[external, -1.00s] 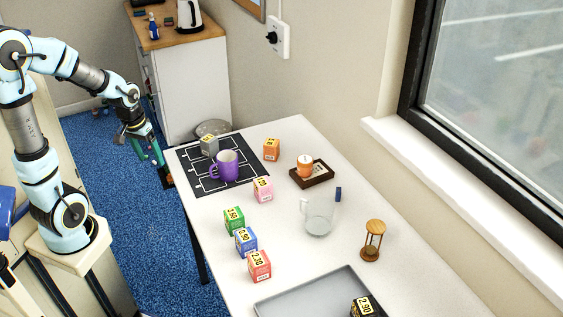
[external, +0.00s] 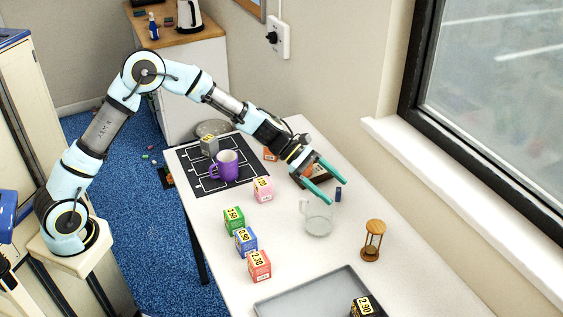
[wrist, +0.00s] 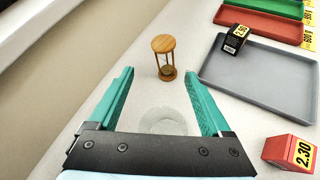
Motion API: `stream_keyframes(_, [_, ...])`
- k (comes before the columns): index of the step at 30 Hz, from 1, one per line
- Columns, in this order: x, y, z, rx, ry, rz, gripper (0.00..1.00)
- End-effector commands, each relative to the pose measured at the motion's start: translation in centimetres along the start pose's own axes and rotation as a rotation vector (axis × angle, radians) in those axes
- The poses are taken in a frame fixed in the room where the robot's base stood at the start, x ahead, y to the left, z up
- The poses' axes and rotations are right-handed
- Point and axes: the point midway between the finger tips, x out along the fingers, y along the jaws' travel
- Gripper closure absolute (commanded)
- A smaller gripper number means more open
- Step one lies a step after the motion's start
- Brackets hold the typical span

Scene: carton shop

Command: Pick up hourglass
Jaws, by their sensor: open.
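The hourglass (external: 372,241) has a wooden frame and stands upright on the white table, right of the glass mug. In the wrist view the hourglass (wrist: 164,58) is ahead of my fingertips, roughly centred between them. My gripper (external: 336,186) is open and empty, with teal fingers. It is above the table, up and left of the hourglass in the external view and apart from it. In the wrist view my gripper (wrist: 158,75) shows both fingers spread wide, with the clear glass mug (wrist: 165,122) below between them.
The clear glass mug (external: 319,219) stands close to the hourglass. A grey tray (external: 300,292) with a black carton (external: 366,307) lies at the front. Red, blue and green cartons stand to the left. A purple mug (external: 224,168) is on the black mat. A window sill borders the right.

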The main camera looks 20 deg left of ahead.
Motion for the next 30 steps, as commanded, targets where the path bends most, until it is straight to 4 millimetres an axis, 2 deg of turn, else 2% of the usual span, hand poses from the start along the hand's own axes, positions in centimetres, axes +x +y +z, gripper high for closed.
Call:
stream_keyframes(1, [2.0, 0.1, 1.0, -0.080, -0.047, 0.002, 0.18])
stream_keyframes(5, [5.6, 0.7, 3.5, -0.274, -0.149, 0.009, 0.18])
stream_keyframes(6, [6.1, 0.3, 1.6, -0.267, -0.137, 0.010, 0.18])
stream_keyframes(9, [7.4, -0.3, -0.8, -0.260, -0.135, 0.010, 0.18])
stream_keyframes(13, [8.6, -0.8, -2.6, -0.253, -0.135, 0.011, 0.18])
stream_keyframes(17, [9.9, -0.9, -2.7, -0.250, -0.136, 0.011, 0.18])
stream_keyframes(24, [13.4, -0.8, -2.3, -0.247, -0.133, 0.012, 0.18])
stream_keyframes(30, [14.7, -0.9, -1.9, -0.247, -0.134, 0.012, 0.18])
